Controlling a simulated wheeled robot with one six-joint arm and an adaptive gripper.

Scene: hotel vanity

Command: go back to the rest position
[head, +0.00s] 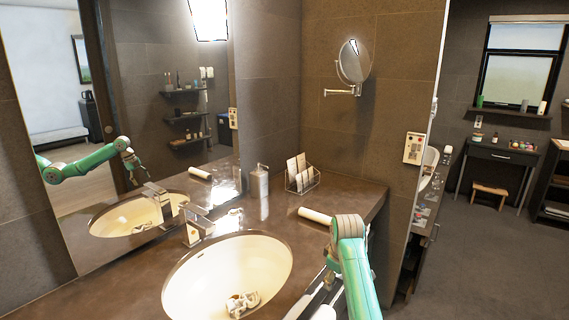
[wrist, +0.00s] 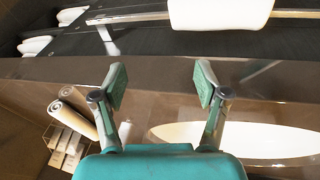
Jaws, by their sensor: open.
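My gripper (wrist: 161,86) is open in the wrist view, with nothing between its two green-padded fingers. It hangs over the front edge of the dark counter (wrist: 240,80). In the head view my green arm reaches up from the bottom right beside the counter; its fingers are hidden there. The mirror at the left reflects the arm and gripper. The cream basin (head: 207,285) lies left of the arm, with a shiny object (head: 242,303) at its bottom that I cannot make out.
A white roll (head: 316,215) lies on the counter near my arm. The card rack (head: 301,178), soap dispenser (head: 260,182) and faucet (head: 194,226) stand behind. A white towel (wrist: 220,12) hangs on a rail by the counter front. Open floor (head: 480,260) lies at the right.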

